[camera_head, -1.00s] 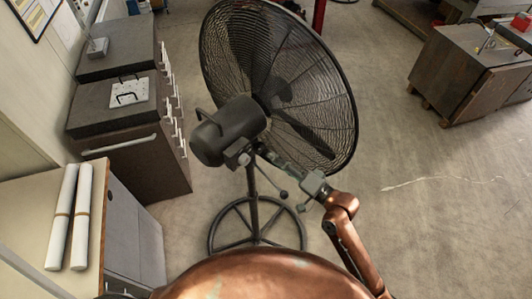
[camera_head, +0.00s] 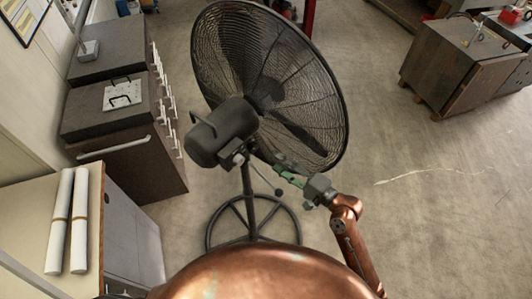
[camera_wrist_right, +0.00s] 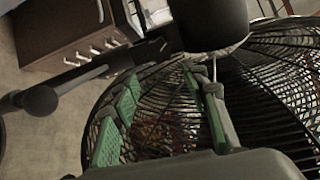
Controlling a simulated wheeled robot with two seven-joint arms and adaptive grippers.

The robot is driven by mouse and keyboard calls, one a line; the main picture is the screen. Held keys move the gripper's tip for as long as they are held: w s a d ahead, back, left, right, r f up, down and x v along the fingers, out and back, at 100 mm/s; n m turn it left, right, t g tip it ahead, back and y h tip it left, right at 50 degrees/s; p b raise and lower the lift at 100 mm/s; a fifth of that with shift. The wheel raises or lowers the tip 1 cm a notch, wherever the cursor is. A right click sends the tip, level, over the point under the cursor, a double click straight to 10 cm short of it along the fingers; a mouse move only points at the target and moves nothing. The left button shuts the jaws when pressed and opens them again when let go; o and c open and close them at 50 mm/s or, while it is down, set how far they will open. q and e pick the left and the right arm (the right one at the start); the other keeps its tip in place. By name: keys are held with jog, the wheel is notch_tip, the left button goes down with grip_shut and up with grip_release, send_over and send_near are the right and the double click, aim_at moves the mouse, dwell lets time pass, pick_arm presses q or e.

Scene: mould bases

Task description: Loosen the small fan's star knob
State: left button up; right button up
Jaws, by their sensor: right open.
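The black fan (camera_head: 300,95) stands on a round-based stand, its motor housing (camera_head: 222,132) facing me. A small pale knob (camera_head: 238,158) shows under the housing; its star shape is too small to make out. My right gripper (camera_head: 280,168) is open and empty, right of the knob and apart from it. In the right wrist view its green-padded fingers (camera_wrist_right: 160,88) are spread before the fan cage (camera_wrist_right: 270,65). The dark housing (camera_wrist_right: 208,22) is just beyond them. I cannot make out the knob clearly there. My left gripper is not in view.
Dark cabinets (camera_head: 125,150) and a table with white rolls (camera_head: 45,190) stand left.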

aim_at(255, 149)
pick_arm(q)
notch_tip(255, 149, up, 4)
jog(key=p, duration=0.3)
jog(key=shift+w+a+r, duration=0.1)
pick_arm(e)
jog(key=w+a+m, duration=0.1)
jog(key=a+m, duration=0.1)
jog(key=w+a+m, duration=0.2)
jog(key=a+m, duration=0.1)
jog(key=w+a+m, duration=0.2)
jog(key=a, duration=0.1)
jog(key=shift+a, duration=0.25)
jog(key=c, duration=0.9)
jog(key=shift+o, duration=0.2)
